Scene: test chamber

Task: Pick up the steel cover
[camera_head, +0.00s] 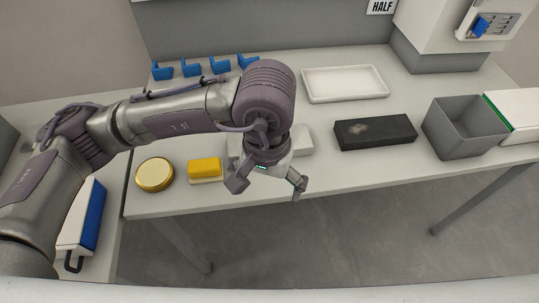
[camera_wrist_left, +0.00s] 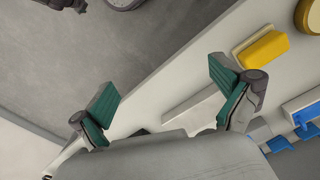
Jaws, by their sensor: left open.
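I cannot clearly identify the steel cover in either view. A pale block (camera_head: 303,140) stands partly hidden behind my left gripper (camera_head: 268,183) in the head view; I cannot tell whether it is the cover. The left gripper is open over the front edge of the table, its fingers spread apart. In the left wrist view the same gripper (camera_wrist_left: 163,90) shows its two teal pads wide apart with nothing held between them. Pale shapes (camera_wrist_left: 200,112) on the table show partly behind the fingers. My right gripper is not in view.
On the table (camera_head: 340,170) are a round gold tin (camera_head: 155,174), a yellow block (camera_head: 205,168), blue brackets (camera_head: 191,68), a white tray (camera_head: 345,84), a black block (camera_head: 375,132) and a grey bin (camera_head: 465,133). Open floor lies in front.

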